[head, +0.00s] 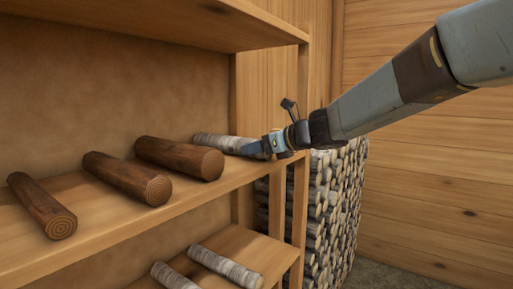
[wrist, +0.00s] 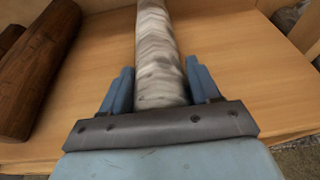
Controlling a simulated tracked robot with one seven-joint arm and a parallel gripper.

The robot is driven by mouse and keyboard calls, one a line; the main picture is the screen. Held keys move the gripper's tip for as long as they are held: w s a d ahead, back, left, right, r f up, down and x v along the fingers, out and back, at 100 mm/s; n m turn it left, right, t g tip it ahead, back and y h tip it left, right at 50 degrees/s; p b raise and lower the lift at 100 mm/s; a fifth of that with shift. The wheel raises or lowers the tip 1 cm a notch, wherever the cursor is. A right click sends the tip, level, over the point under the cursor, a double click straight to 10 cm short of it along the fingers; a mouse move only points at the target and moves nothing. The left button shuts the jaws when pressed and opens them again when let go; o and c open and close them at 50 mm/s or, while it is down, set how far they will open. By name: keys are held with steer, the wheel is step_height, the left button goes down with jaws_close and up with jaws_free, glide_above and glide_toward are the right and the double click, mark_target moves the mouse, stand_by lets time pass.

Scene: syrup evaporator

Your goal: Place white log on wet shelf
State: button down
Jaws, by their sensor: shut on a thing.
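A white birch-barked log (head: 222,144) is on the middle shelf board (head: 130,223), at the right end of a row of brown logs. My gripper (head: 262,146) is shut on the near end of this white log. In the wrist view the white log (wrist: 158,55) runs away from between the two blue fingers of my gripper (wrist: 160,90). It is at or just above the board; I cannot tell if it touches. Two more white logs (head: 226,265) lie on the lower shelf (head: 262,247). No marking in view tells which shelf is the wet one.
Three brown logs lie left of the white log, the nearest a thick one (head: 180,158). The upper board (head: 150,22) is bare where visible. A right-hand post (head: 302,100) stands close to my gripper, with stacked firewood (head: 335,195) behind it.

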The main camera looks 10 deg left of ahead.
steer(key=shift+c, duration=1.2)
jaws_free()
steer(key=v, duration=1.2)
steer(key=s+d+f+n+h, duration=0.4)
steer(key=s+d+n, duration=0.3)
steer(key=d, duration=0.2)
steer(key=s+d+f+n+h, duration=0.4)
steer(key=s+d+f+n, duration=0.2)
steer(key=d, duration=0.4)
steer(key=s+d+f+n+h, duration=0.5)
steer(key=s+d+n, duration=0.3)
steer(key=d+n, duration=0.1)
steer(key=shift+d+f+n, duration=0.35)
steer(key=shift+d+n, duration=0.05)
steer(key=shift+d, duration=0.2)
